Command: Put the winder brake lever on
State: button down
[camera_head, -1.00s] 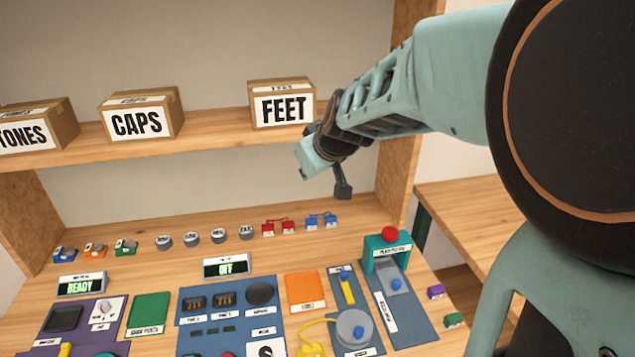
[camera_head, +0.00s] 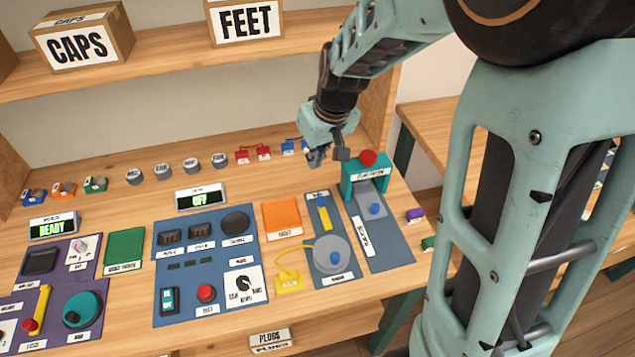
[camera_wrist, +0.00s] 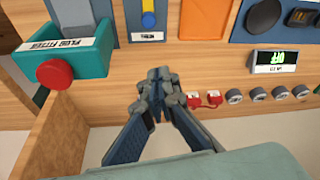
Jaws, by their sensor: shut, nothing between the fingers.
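The winder panel (camera_head: 318,280) is a blue plate on the bench. Near its top is a yellow lever (camera_head: 323,213) in an upright slot, under a small label too small to read. Below it is a grey winder disc (camera_head: 325,262) with a blue knob. In the wrist view, a yellow lever with a blue piece (camera_wrist: 148,18) shows at the top edge. My gripper (camera_head: 328,156) is shut and empty, above the back of the bench, behind the panel and apart from it. Its closed fingertips (camera_wrist: 157,76) also show in the wrist view.
A teal plug fitter (camera_head: 350,178) with a red button stands right of the lever, close to my gripper. Red connectors (camera_head: 252,155) and blue ones (camera_head: 290,147) lie along the back. A shelf with boxes (camera_head: 245,22) is above. A yellow plug (camera_head: 288,284) trails a cable left of the disc.

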aim_at(319, 203)
jog(key=x, duration=1)
jog(key=shift+f, duration=0.15)
jog(key=s, duration=0.1)
jog(key=s+d, duration=0.1)
jog(key=shift+s+d+r, duration=0.2)
jog(key=shift+s+d, duration=0.05)
jog(key=shift+s, duration=0.15)
jog(key=shift+s+d, duration=0.15)
jog(key=shift+s, duration=0.2)
jog(key=shift+s, duration=0.1)
jog(key=shift+s+d+f+b, duration=0.1)
jog(key=shift+s+f+b, duration=0.05)
jog(key=shift+s+b, duration=0.15)
jog(key=shift+s+d+b, duration=0.2)
jog(key=shift+s+b, duration=0.2)
jog(key=shift+s, duration=0.75)
jog(key=v, duration=0.7)
jog(key=shift+r, duration=0.4)
